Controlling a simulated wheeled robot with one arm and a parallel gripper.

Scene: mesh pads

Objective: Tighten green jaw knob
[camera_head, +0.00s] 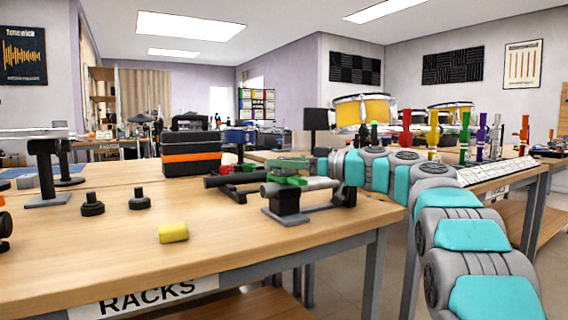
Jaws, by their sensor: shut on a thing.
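A dark clamp stand (287,202) with a grey tube across its top stands near the right edge of the front table. A green jaw knob (288,180) shows on top of it. My grey and turquoise arm comes in from the lower right, bends over the table edge and ends at the clamp. My gripper (312,167) is at the clamp's top and is shut on the green jaw knob. The fingertips are small and partly hidden among the clamp parts, so the exact contact is hard to see.
A second clamp (228,180) with red parts lies just behind. Drums and coloured stands occupy the right-hand table. The front table's middle is mostly clear.

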